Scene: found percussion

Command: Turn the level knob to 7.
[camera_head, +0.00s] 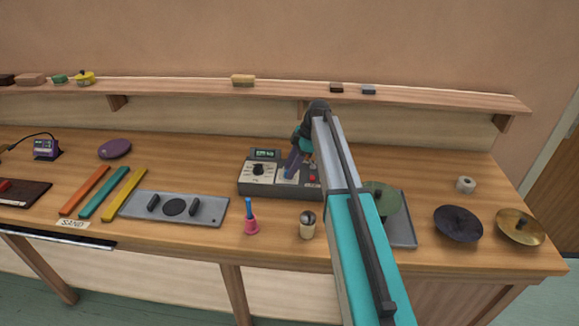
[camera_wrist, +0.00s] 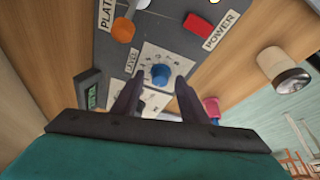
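The grey control box (camera_head: 268,190) stands on the bench in the head view, with a green-lit display (camera_head: 265,154) and a black knob (camera_head: 258,169). In the wrist view, the blue level knob (camera_wrist: 160,75) sits on a white dial plate (camera_wrist: 177,62) beside the LEVEL label (camera_wrist: 133,62). The dial marks and knob pointer are too small to read. My gripper (camera_wrist: 158,81) is open, its two dark fingers apart on either side of the blue knob; I cannot tell whether they touch it. In the head view my arm hides part of the box, and my gripper (camera_head: 293,165) is over it.
The wrist view shows an orange knob (camera_wrist: 123,30), a red button (camera_wrist: 197,23) near the POWER label, and another white plate partly hidden by my fingers. A grey plate (camera_head: 210,211) lies left.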

